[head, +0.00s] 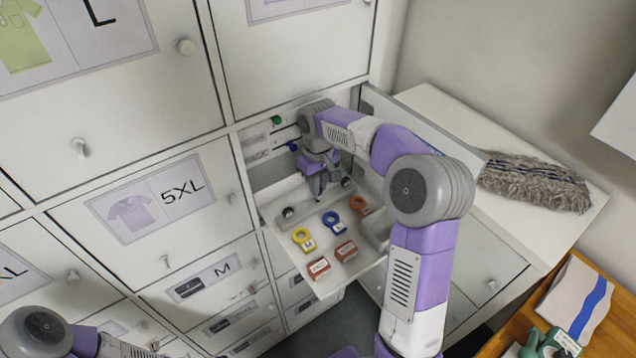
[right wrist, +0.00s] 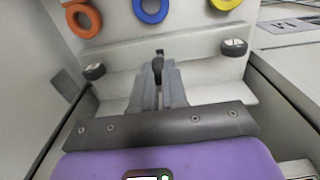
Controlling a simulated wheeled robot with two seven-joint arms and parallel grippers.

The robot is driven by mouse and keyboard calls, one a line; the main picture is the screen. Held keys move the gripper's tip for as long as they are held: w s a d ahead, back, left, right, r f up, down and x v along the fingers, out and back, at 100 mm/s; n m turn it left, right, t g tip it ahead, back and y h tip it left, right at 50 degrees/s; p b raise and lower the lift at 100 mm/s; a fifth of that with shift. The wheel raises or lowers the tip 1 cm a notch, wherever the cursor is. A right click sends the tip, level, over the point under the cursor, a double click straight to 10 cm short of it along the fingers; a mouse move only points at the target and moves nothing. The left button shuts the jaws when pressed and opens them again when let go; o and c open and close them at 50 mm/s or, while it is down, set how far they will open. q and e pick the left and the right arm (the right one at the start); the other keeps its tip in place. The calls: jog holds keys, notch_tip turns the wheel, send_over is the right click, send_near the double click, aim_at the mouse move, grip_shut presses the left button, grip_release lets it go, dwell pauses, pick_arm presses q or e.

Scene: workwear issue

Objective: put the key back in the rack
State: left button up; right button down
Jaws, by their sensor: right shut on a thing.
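My right gripper (head: 318,193) reaches down into the open compartment, over a pale stepped tray (head: 275,205). In the right wrist view its fingers (right wrist: 158,85) are shut on a small dark piece (right wrist: 158,63), which I take to be the key. Its shape is mostly hidden by the fingers, and I cannot tell whether it touches the tray. Two dark round-ended pieces sit on the tray's step, one on each side of the gripper: one left (head: 288,212), one right (head: 347,182). My left gripper is not in view; only part of my left arm shows.
Yellow (head: 302,238), blue (head: 331,221) and orange (head: 360,204) ring tags lie in front of the gripper, with red-brown blocks (head: 318,267) nearer. Green (head: 276,119) and blue (head: 293,146) knobs are behind. Compartment walls stand close on both sides. A grey mop head (head: 532,182) lies right.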

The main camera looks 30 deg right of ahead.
jog(key=shift+f+b, duration=0.6)
jog(key=shift+f, duration=0.95)
dwell(2.9)
jog(key=c, duration=1.1)
grip_release()
jog(key=shift+r, duration=0.1)
notch_tip(320, 180, up, 8)
jog(key=shift+f, duration=0.25)
jog(key=shift+s, duration=0.1)
